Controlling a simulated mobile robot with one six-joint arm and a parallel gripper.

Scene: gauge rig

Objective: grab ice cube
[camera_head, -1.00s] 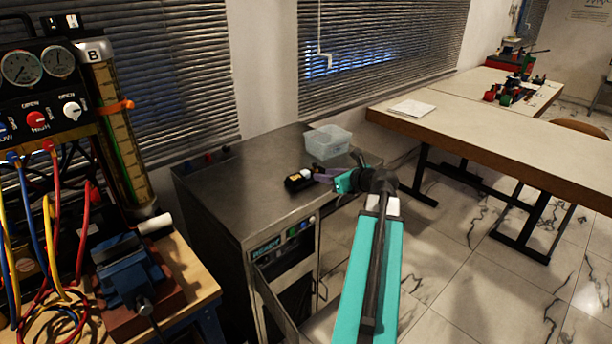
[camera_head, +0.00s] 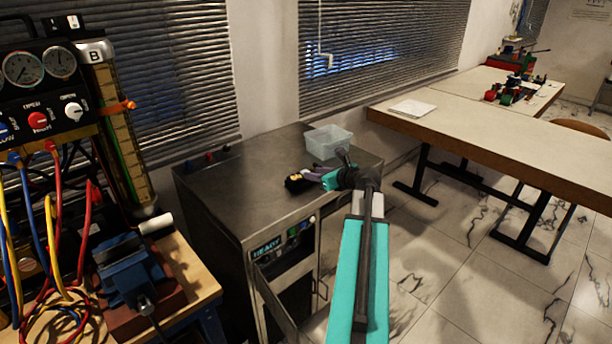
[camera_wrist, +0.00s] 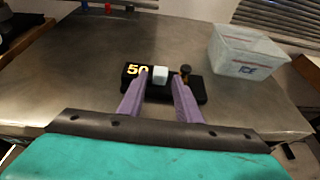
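A small pale ice cube (camera_wrist: 161,75) sits on a black block marked "50" (camera_wrist: 191,92) in the wrist view. The block (camera_head: 294,184) also shows on the metal cabinet top in the head view, where I cannot make out the cube. My gripper (camera_wrist: 160,80) has two purple fingers, apart, reaching over the near edge of the block with the cube between or just beyond their tips. I cannot tell whether they touch the cube. In the head view my gripper (camera_head: 312,172) is just right of the block, its tips partly unclear.
A clear plastic bin (camera_head: 328,143) stands on the cabinet top (camera_head: 225,195) behind the block; it shows at upper right in the wrist view (camera_wrist: 248,52). Small coloured knobs line the back left edge. The cabinet's left top is clear. A long table (camera_head: 470,135) stands right.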

